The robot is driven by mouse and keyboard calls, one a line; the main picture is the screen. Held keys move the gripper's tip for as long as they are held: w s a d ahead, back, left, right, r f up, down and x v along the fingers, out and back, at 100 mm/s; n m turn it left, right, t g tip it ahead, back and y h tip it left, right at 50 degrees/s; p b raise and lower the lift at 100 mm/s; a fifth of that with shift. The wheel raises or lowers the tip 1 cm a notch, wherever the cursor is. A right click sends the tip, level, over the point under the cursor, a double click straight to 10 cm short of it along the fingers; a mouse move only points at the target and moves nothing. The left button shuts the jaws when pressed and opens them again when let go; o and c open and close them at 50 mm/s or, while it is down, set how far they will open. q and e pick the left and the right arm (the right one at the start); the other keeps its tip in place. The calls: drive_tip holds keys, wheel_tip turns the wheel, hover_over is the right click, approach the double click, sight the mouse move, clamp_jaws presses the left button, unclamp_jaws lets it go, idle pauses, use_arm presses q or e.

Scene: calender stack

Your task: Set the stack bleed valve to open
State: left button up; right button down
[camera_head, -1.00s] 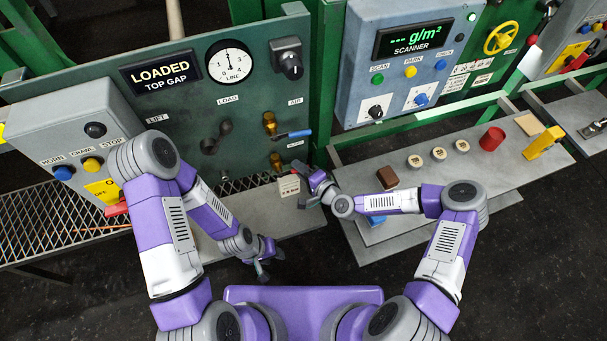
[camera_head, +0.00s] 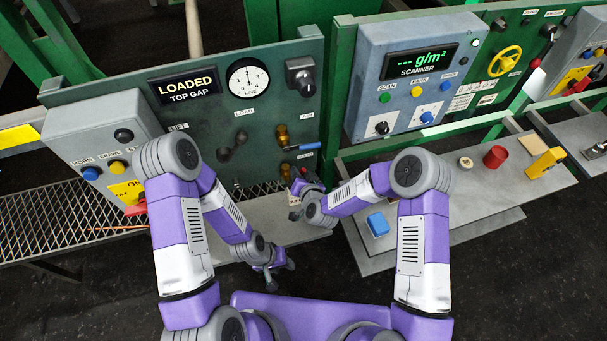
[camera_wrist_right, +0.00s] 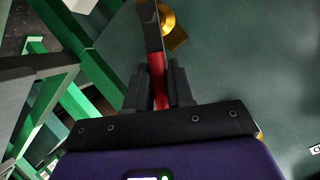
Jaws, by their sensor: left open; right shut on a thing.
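The bleed valve is the lower brass fitting (camera_head: 285,168) on the green panel, below the air valve (camera_head: 282,137) with its blue lever. My right gripper (camera_head: 294,186) is at the bleed valve and covers much of it in the head view. In the right wrist view my right gripper (camera_wrist_right: 160,88) is shut on the red grip of the valve lever (camera_wrist_right: 157,72). The lever's bare metal part runs up beside the brass body (camera_wrist_right: 172,28). My left gripper (camera_head: 281,275) is open and empty, low in front of the panel, apart from everything.
The load lever (camera_head: 236,147) and a round gauge (camera_head: 248,77) are on the same panel. A grey bench (camera_head: 480,205) at the right bears a blue block (camera_head: 377,224), a red cylinder (camera_head: 495,156) and a yellow block (camera_head: 545,163). A grated walkway (camera_head: 60,228) lies at the left.

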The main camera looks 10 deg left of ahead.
drive_tip(key=shift+s+a+r+n+t+h+b, duration=0.15)
drive_tip(key=shift+s+a+n+t+h+b, duration=0.1)
drive_tip(key=shift+a+n+h, duration=0.25)
drive_tip(key=shift+s+a+r+n+t+h+b, duration=0.15)
drive_tip(key=shift+a+n+h+b, duration=0.15)
drive_tip(key=shift+a+n, duration=0.25)
drive_tip(key=shift+s+a+n+t+h+b, duration=0.3)
drive_tip(key=shift+a+n+h, duration=0.2)
drive_tip(key=shift+n, duration=0.35)
drive_tip(key=c, duration=1.1)
unclamp_jaws()
drive_tip(key=shift+r, duration=0.1)
drive_tip(key=v, duration=0.7)
drive_tip(key=shift+s+r, duration=0.1)
drive_tip(key=shift+s, duration=0.15)
